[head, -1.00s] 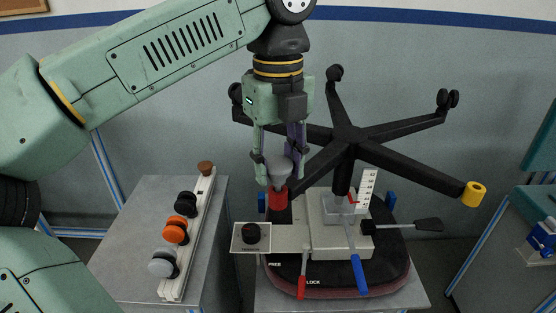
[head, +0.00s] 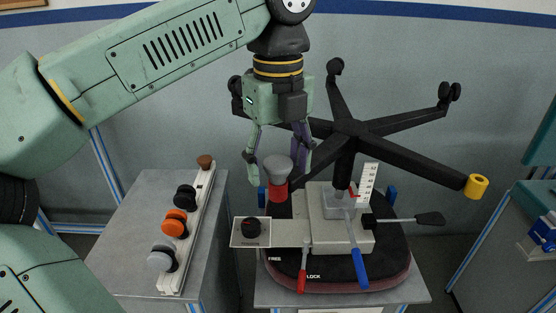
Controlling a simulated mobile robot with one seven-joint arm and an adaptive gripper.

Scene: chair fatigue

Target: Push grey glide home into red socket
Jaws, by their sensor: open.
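The grey glide (head: 278,165) stands upright, wide end up, at the mouth of the red socket (head: 277,188). The socket is on the near-left leg end of the black upturned chair base (head: 353,129). How deep the stem sits is hidden. My gripper (head: 276,177) is open, with one finger on each side of the glide and a clear gap at the left. The right finger is close to the glide; I cannot tell whether it touches. The leg behind the socket is partly hidden by my gripper.
The base stands above a dark seat (head: 390,265) with a grey mechanism (head: 340,238), a blue lever (head: 358,268) and a red lever (head: 302,270). A rail (head: 188,255) at left holds several coloured pieces. A yellow socket (head: 477,187) is at right.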

